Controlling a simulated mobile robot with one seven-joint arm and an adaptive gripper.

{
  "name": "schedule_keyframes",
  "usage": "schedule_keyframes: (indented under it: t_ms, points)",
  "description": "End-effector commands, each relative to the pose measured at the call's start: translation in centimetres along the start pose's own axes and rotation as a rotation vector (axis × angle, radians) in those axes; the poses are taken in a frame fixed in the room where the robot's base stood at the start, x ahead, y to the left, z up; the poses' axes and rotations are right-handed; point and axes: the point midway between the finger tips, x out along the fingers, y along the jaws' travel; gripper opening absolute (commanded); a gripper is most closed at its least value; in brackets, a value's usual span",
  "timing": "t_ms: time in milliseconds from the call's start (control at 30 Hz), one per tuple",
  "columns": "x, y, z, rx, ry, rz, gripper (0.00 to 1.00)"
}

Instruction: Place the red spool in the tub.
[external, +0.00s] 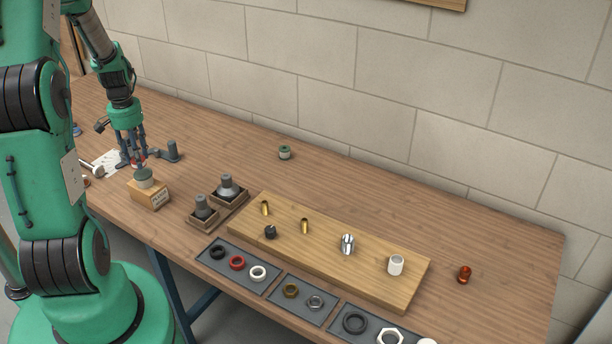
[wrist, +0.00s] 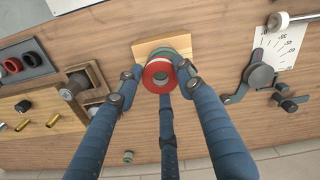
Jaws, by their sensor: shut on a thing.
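The red spool (wrist: 149,70) is held between the blue fingers of my gripper (wrist: 157,73) in the wrist view. In the external view my gripper (external: 137,161) points down at the left of the bench, with a little of the red spool (external: 139,163) showing between its fingers. A round grey-green piece (external: 144,174), which looks like the tub, sits on a labelled wooden block (external: 150,196) just in front of the gripper. In the wrist view this piece (wrist: 180,54) is partly hidden behind the spool. I cannot tell whether they touch.
A dark grey fixture (external: 173,151) and a white card (external: 107,159) are near the gripper. Two small wooden trays (external: 203,220) hold grey parts. A fittings board (external: 330,253) lies further right. A green spool (external: 285,152) stands by the wall, with clear bench around it.

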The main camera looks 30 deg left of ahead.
Motion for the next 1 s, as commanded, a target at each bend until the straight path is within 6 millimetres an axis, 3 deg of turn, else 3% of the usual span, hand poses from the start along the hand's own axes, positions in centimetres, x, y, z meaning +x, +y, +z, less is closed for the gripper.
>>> schedule_keyframes:
  t_ms: [200, 567, 1000]
  points:
    - [0.1, -0.1, -1.0, 0.0, -0.001, 0.0, 0.22]
    - [0.4, -0.2, -1.0, 0.0, -0.002, 0.0, 0.22]
    - [3.6, -0.2, -1.0, 0.0, -0.001, 0.0, 0.22]
